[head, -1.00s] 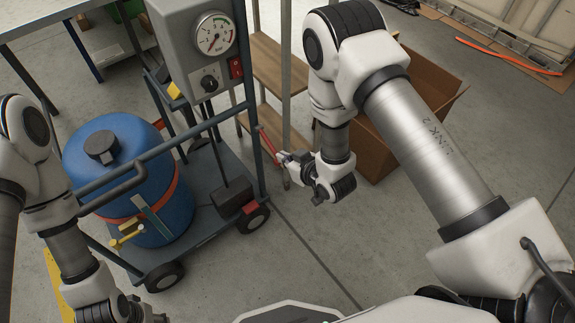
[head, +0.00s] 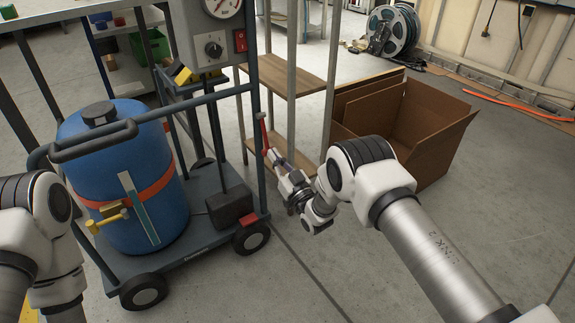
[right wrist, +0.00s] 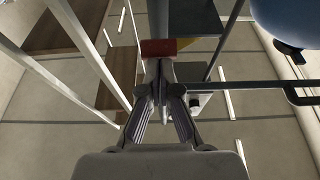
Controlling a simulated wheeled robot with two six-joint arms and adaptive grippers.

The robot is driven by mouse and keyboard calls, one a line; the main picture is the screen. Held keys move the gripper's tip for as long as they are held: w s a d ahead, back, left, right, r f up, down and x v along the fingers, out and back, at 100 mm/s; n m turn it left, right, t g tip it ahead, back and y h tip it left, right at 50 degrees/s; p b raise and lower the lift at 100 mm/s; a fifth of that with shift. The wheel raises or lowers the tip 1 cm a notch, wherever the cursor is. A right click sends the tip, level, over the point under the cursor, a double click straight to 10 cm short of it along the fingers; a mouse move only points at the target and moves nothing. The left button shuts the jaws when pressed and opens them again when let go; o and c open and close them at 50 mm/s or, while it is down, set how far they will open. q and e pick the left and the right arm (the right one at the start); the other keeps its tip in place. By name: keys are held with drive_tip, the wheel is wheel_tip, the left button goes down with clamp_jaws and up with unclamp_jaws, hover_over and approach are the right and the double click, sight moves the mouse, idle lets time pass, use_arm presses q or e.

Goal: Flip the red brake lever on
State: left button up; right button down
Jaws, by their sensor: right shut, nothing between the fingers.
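The red brake lever (head: 264,133) is a thin red bar beside the right upright of the blue-grey tank cart, near upright in the head view. My right gripper (head: 272,157) is shut and empty, with its tips close to the lever's lower end. In the right wrist view a red block (right wrist: 165,47) shows just beyond the shut fingertips (right wrist: 163,85); I cannot tell whether they touch. My left arm is at the left edge of the head view, and its gripper is out of frame.
The cart carries a blue tank (head: 130,185) and a grey gauge box (head: 215,40). A wooden shelf rack (head: 292,78) stands behind the lever. An open cardboard box (head: 425,125) is to the right. A hose reel (head: 393,30) stands farther back. Floor at front right is clear.

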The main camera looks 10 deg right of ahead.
use_arm(q)
drive_tip(key=shift+w+a+f+b, duration=0.1)
drive_tip(key=shift+w+f+b, duration=0.15)
drive_tip(key=shift+f+b, duration=0.9)
drive_tip(key=shift+w+a+f+b, duration=0.15)
drive_tip(key=shift+f+b, duration=0.6)
drive_tip(key=shift+f, duration=0.75)
use_arm(e)
drive_tip(key=shift+w+a+f+t+y, duration=0.1)
drive_tip(key=shift+w+a+f+t, duration=0.15)
drive_tip(key=shift+w, duration=0.3)
drive_tip(key=shift+w+a+f+t+y, duration=0.1)
drive_tip(key=shift+w+f+t, duration=0.25)
drive_tip(key=shift+w, duration=0.15)
drive_tip(key=shift+w+a+f+t+y, duration=0.1)
drive_tip(key=shift+w+a+f+t, duration=0.15)
drive_tip(key=shift+w, duration=0.3)
use_arm(q)
drive_tip(key=shift+d, duration=0.1)
